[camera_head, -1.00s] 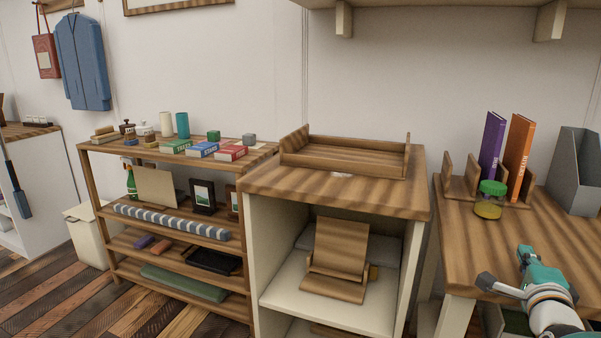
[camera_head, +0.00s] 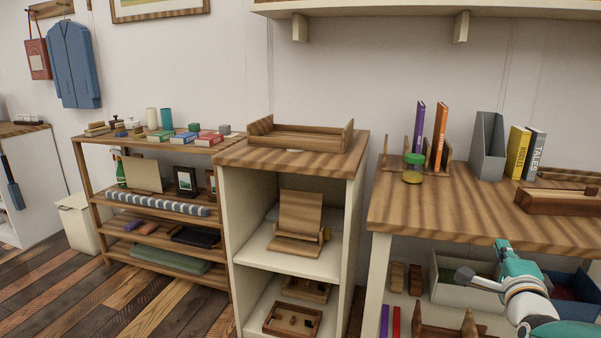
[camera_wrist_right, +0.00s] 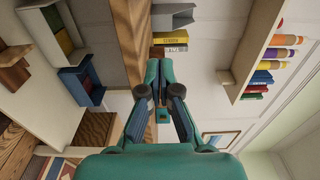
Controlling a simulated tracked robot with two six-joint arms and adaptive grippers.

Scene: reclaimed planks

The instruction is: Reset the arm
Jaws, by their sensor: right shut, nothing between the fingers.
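My right gripper (camera_wrist_right: 158,72) is shut with nothing between its fingers in the right wrist view, its fingertips pointing up the picture. In the head view my right arm reaches in at the lower right, in front of the wooden desk (camera_head: 456,212); its fingertips cannot be made out clearly there. My left gripper is in neither view.
A jar with a green lid (camera_head: 413,168), a grey file holder (camera_head: 487,147) and several books stand on the desk, with bins (camera_head: 463,297) below. A wooden tray (camera_head: 299,139) tops the cabinet left of it. Floor (camera_head: 140,300) at the lower left is clear.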

